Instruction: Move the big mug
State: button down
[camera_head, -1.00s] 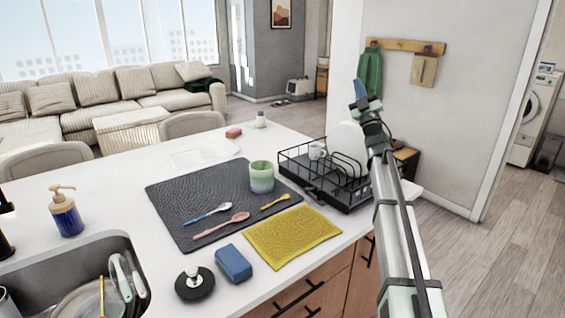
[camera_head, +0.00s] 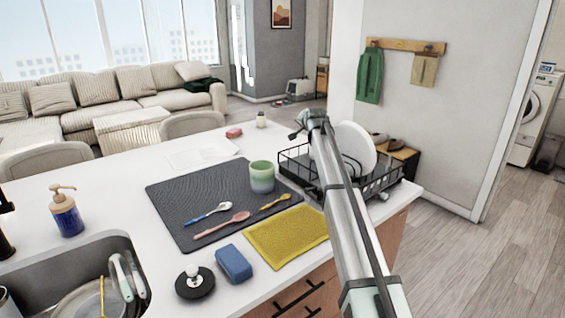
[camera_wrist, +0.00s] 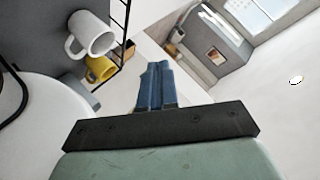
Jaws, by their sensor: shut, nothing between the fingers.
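A white mug (camera_wrist: 92,34) shows at the upper left of the wrist view, beside the black rack wire. A yellow mug (camera_wrist: 101,68) is partly hidden behind it. In the head view my arm covers the place where the white mug stood in the rack. A green-and-white cup (camera_head: 262,177) stands upright on the dark mat (camera_head: 180,191). I cannot tell which of these is the big mug. My gripper (camera_wrist: 158,84) has its blue fingers together, empty, apart from the mugs. In the head view its end is above the rack's left side, fingers not clear.
The black dish rack (camera_head: 382,186) holds white plates (camera_head: 357,150); one plate (camera_wrist: 45,130) is close in the wrist view. Spoons lie on the mat. A yellow cloth (camera_head: 283,236), blue sponge (camera_head: 234,263), soap bottle (camera_head: 66,212) and sink (camera_head: 75,262) are nearer.

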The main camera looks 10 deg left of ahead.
jog(key=s+a+f+m+g+y, duration=0.1)
jog(key=s+f+m+g+y, duration=0.2)
jog(key=s+m+g+y, duration=0.7)
jog(key=s+a+f+n+g+h, duration=0.1)
jog(key=s+a+f+g+h, duration=0.1)
jog(key=a+f+g+h, duration=0.2)
notch_tip(320, 180, down, 3)
jog(key=a+g, duration=0.1)
jog(key=a, duration=0.1)
jog(key=shift+s+a+n, duration=0.3)
jog(key=shift+a, duration=0.05)
jog(key=s+a, duration=0.2)
jog(key=a, duration=0.6)
jog(key=s+a, duration=0.3)
jog(key=a, duration=0.5)
jog(key=shift+a, duration=0.15)
jog(key=shift+s, duration=0.1)
jog(key=shift+r, duration=0.1)
